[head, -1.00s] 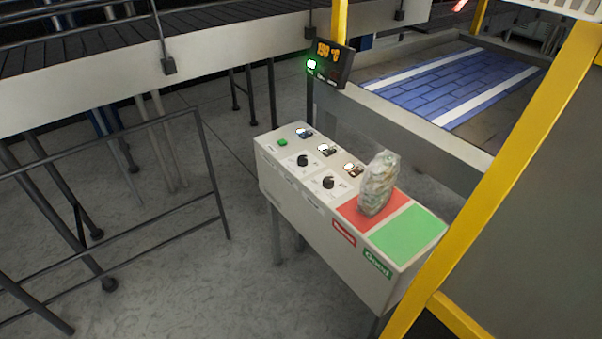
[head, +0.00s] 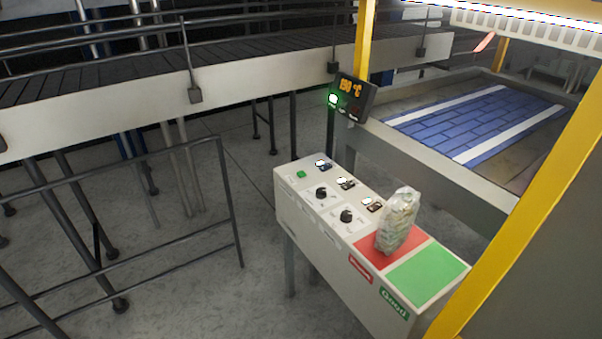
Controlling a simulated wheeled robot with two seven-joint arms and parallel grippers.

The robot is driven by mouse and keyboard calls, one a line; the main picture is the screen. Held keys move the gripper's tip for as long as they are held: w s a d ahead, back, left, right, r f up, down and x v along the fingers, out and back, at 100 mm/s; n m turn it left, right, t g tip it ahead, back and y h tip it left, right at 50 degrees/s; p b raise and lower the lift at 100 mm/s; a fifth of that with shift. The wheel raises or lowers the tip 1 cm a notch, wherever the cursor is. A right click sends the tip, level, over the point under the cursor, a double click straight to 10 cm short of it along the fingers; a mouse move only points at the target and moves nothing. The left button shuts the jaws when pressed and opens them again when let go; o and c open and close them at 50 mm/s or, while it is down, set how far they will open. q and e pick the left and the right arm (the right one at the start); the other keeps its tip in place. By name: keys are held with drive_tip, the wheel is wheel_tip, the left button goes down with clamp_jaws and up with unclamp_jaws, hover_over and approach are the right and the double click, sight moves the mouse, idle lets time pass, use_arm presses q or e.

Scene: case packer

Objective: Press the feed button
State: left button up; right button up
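The control box (head: 355,262) stands right of the middle in the head view. A green button (head: 301,174) sits at its far left end. Three lit switches run along its back edge: one with blue (head: 323,165), one in the middle (head: 346,183) and one with brown (head: 372,204). Two black knobs (head: 321,193) (head: 346,216) sit in front of them. The labels beside the controls are too small to read, so I cannot tell which is the feed button. Neither of my grippers shows.
A filled clear bag (head: 398,222) stands on the box's red pad (head: 370,254), beside a green pad (head: 427,277). A lit temperature display (head: 352,97) hangs behind. Black railings (head: 130,160) stand at left, a yellow post (head: 530,210) at right. A blue belt (head: 470,122) lies behind.

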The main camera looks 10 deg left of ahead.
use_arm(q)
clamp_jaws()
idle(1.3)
